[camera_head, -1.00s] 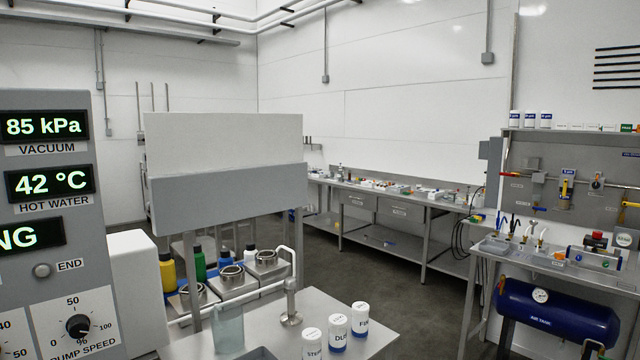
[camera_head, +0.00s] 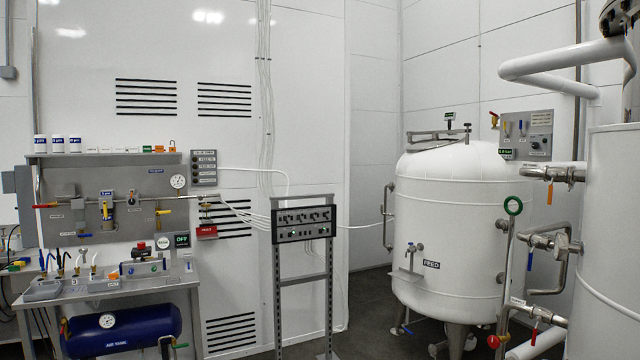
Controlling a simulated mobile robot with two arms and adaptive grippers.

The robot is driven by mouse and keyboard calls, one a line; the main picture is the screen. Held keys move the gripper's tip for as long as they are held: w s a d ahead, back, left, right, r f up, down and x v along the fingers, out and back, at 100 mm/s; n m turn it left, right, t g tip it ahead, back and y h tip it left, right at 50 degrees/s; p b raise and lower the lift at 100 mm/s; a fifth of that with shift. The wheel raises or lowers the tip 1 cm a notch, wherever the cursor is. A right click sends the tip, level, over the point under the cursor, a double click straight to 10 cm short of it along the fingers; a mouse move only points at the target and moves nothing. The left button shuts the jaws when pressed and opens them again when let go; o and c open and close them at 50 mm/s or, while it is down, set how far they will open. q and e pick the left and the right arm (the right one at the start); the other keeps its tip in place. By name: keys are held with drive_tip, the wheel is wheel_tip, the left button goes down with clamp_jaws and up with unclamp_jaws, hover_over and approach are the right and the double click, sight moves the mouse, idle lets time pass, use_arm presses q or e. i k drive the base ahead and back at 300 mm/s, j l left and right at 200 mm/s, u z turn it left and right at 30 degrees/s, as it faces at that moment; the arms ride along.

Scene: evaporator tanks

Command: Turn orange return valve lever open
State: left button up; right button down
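An orange lever (camera_head: 550,192) hangs down from a valve on the upper steel pipe at the right, beside the large white tank at the picture's edge. I cannot read the small label by it, so I cannot tell if it is the return valve. A blue lever (camera_head: 530,261) hangs from the pipe below it, and a red lever (camera_head: 534,336) sits on the lowest pipe. Neither of my grippers shows in the head view.
A white feed tank (camera_head: 455,235) on legs stands right of centre. A control box on a stand (camera_head: 304,225) stands in the middle. A steel workbench (camera_head: 110,290) with a blue air tank (camera_head: 122,331) is at the left. Some grey floor shows between stand and feed tank.

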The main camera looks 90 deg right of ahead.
sight(553, 175)
drive_tip(key=z, duration=3.8)
drive_tip(key=i+z, duration=0.2)
drive_tip(key=k+j, duration=0.05)
